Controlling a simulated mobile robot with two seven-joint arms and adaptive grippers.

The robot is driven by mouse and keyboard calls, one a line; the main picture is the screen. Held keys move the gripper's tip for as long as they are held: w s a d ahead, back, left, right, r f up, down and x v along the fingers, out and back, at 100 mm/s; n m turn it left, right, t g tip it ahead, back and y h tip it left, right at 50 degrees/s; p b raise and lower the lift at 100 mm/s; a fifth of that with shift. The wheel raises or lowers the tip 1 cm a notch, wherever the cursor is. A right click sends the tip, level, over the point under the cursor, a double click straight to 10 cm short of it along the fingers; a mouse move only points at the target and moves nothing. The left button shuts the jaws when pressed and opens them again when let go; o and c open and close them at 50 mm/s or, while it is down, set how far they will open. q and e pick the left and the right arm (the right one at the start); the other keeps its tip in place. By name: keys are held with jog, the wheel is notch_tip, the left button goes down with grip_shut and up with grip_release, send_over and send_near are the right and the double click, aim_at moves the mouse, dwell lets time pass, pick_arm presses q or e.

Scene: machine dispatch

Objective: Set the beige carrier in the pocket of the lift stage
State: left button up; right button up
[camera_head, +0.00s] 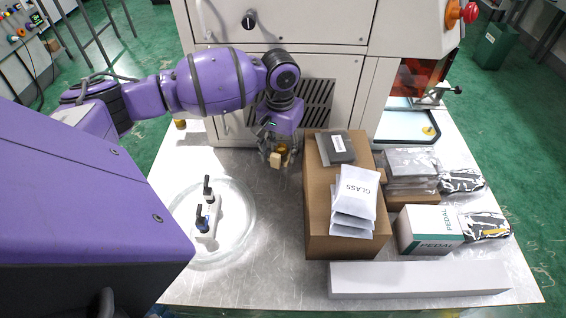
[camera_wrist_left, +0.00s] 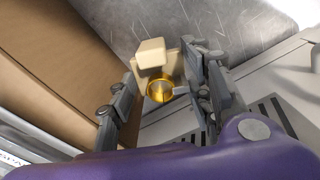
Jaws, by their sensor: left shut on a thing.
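The beige carrier (camera_head: 279,159) is a small block held at the end of my left gripper (camera_head: 279,150), above the metal table near the machine front and left of the brown box. In the left wrist view the carrier (camera_wrist_left: 151,54) sits between the two grey fingers of my gripper (camera_wrist_left: 162,75). A gold ring (camera_wrist_left: 160,90) shows at the carrier; whether it is part of it is unclear. My fingers hide part of the carrier. I cannot clearly identify the lift stage or its pocket. My right gripper is not in view.
A brown box (camera_head: 315,205) bearing white GLASS packets (camera_head: 356,195) stands right of my gripper. A white fixture with black handles (camera_head: 205,222) stands on a round clear tray (camera_head: 245,235) at left. A long white box (camera_head: 420,279) lies in front. Bare table (camera_head: 275,215) lies between.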

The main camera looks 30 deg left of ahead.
aim_at(281, 173)
pick_arm(q)
jog(key=shift+f, duration=0.55)
notch_tip(281, 173, down, 5)
jog(key=shift+f+b, duration=0.15)
jog(key=shift+b, duration=0.15)
jog(key=shift+f, duration=0.2)
jog(key=shift+f, duration=0.1)
jog(key=o, duration=1.3)
jog(key=shift+c, duration=0.2)
